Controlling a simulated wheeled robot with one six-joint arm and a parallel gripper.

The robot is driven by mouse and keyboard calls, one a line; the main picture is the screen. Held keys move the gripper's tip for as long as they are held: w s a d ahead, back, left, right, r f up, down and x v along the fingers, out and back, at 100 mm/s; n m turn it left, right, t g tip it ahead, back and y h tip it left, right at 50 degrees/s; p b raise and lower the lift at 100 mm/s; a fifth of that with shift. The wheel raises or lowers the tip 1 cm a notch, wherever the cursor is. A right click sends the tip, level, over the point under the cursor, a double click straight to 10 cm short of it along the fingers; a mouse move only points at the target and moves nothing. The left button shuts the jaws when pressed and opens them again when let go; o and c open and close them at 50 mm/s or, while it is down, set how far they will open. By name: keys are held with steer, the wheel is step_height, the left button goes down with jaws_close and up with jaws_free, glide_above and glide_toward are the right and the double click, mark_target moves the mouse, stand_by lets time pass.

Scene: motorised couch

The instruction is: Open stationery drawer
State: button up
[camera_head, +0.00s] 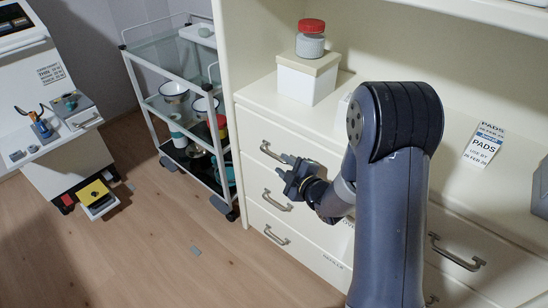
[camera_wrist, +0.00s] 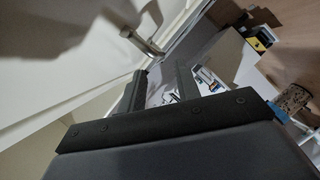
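The cream cabinet (camera_head: 250,205) has a left column of drawers with an upper handle (camera_head: 272,151), a middle handle (camera_head: 277,200) and a lower handle (camera_head: 277,235). A right drawer handle (camera_head: 457,254) shows beyond my arm. These drawers look shut. I cannot read which one is the stationery drawer; the labels are small and partly hidden by my arm. My gripper (camera_head: 284,169) is in front of the left column, between the upper and middle handles. In the wrist view its fingers (camera_wrist: 160,88) are apart and empty, with a metal handle (camera_wrist: 147,40) beyond them, not between them.
On the cabinet top are a cream box (camera_head: 307,79), a red-lidded jar (camera_head: 311,38) and a PADS label (camera_head: 484,146). A wheeled glass cart (camera_head: 160,75) with bowls stands left of the cabinet. A white machine (camera_head: 62,160) is further left. The floor (camera_head: 150,265) before the cabinet is mostly clear.

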mark_target(275, 158)
steer(key=x, duration=0.6)
steer(key=shift+c, duration=0.2)
jaws_close()
stand_by(0.4)
